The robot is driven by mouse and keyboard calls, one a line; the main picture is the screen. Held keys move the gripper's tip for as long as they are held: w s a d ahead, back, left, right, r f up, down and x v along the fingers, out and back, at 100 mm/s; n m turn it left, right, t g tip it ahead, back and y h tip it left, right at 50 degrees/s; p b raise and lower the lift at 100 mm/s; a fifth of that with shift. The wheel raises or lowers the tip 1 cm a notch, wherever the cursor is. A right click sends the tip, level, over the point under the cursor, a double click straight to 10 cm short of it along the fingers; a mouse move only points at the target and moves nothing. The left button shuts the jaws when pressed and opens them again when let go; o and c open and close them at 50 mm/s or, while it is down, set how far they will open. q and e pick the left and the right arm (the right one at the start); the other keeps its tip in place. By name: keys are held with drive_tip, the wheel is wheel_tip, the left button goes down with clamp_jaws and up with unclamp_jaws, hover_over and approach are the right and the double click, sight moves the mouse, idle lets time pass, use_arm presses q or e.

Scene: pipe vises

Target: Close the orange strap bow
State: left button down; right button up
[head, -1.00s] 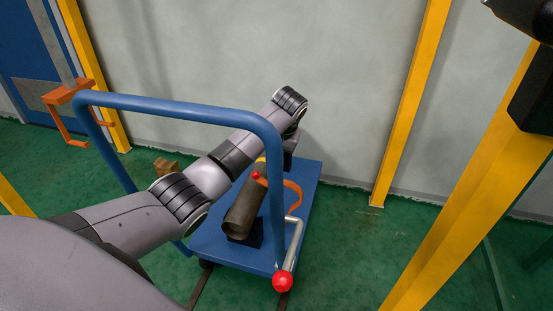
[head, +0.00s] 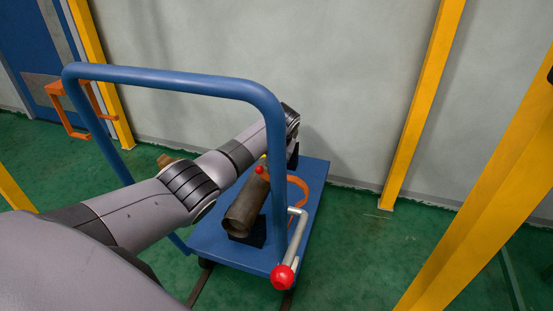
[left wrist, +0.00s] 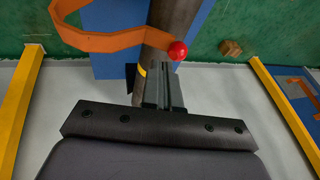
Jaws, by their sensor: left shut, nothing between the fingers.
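The orange strap bow (head: 304,189) loops out to the right of a brown pipe (head: 243,211) on the blue cart, partly behind the cart's handle. In the left wrist view the strap (left wrist: 97,42) curves out left of the pipe (left wrist: 174,18), one end passing near a red ball (left wrist: 178,50). This ball also shows in the head view (head: 259,170). I cannot tell whether the strap touches the pipe. My left gripper (left wrist: 160,85) is shut and empty, fingers over the pipe's far end by a yellow band; contact is unclear. My right gripper is out of view.
The blue handle (head: 170,77) arches over the cart deck (head: 312,178), with my left arm reaching under it. A silver lever with a red knob (head: 283,276) stands at the near right corner. Yellow posts (head: 420,105) flank the cart. Green floor is clear on the right.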

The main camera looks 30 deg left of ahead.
use_arm(q)
drive_tip(key=shift+s+a+f, duration=0.15)
drive_tip(key=shift+a+f, duration=0.55)
drive_tip(key=shift+a, duration=0.1)
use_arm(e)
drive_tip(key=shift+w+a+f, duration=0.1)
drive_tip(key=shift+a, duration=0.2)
